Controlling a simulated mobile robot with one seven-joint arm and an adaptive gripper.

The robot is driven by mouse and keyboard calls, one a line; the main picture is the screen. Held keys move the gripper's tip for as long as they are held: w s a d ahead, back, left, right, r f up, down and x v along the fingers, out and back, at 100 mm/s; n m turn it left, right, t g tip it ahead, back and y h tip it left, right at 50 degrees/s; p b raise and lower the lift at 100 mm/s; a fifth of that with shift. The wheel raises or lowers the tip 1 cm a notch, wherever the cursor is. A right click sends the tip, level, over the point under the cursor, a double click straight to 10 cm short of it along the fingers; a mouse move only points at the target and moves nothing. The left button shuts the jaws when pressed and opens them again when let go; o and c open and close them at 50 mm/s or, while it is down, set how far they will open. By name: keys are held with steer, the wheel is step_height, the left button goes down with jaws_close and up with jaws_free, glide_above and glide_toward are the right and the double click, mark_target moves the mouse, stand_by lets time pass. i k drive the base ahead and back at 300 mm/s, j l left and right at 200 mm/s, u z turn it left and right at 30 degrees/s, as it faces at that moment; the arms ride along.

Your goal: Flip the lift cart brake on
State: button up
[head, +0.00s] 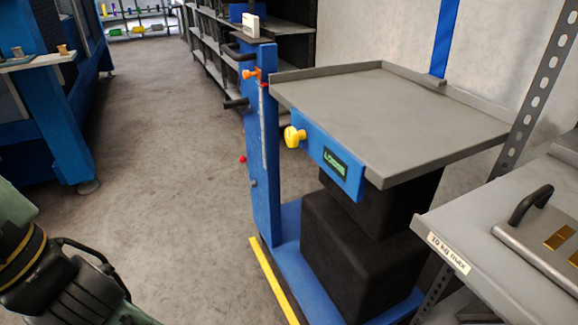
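The lift cart has a grey platform (400,105) with a raised rim, a blue upright post (262,160) and a blue base (300,262). A blue panel (318,152) is on the platform's front edge. Its yellow knob (294,136) sticks out at the left end, and its small display (335,162) shows green letters that seem to read LOOSE. An orange knob (250,73) and a small red knob (242,159) are on the post. Which of these is the brake I cannot tell for sure. My arm shows at the lower left, away from the cart; my gripper is not in view.
A grey bench (478,225) labelled 10 kg max, bearing a metal plate with a black handle (530,205), stands close at the right. A blue machine (45,120) stands at the left. Black shelving (210,50) is behind. The floor (165,170) left of the cart is clear.

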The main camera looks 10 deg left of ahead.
mark_target(243, 159)
steer(key=u, duration=0.5)
steer(key=i+j, duration=0.3)
steer(key=i, duration=0.25)
steer(key=i+j, duration=0.3)
steer(key=i, duration=0.2)
steer(key=i+j, duration=0.3)
steer(key=i, duration=0.25)
steer(key=i+j, duration=0.3)
steer(key=i, duration=0.2)
steer(key=l+z, duration=0.05)
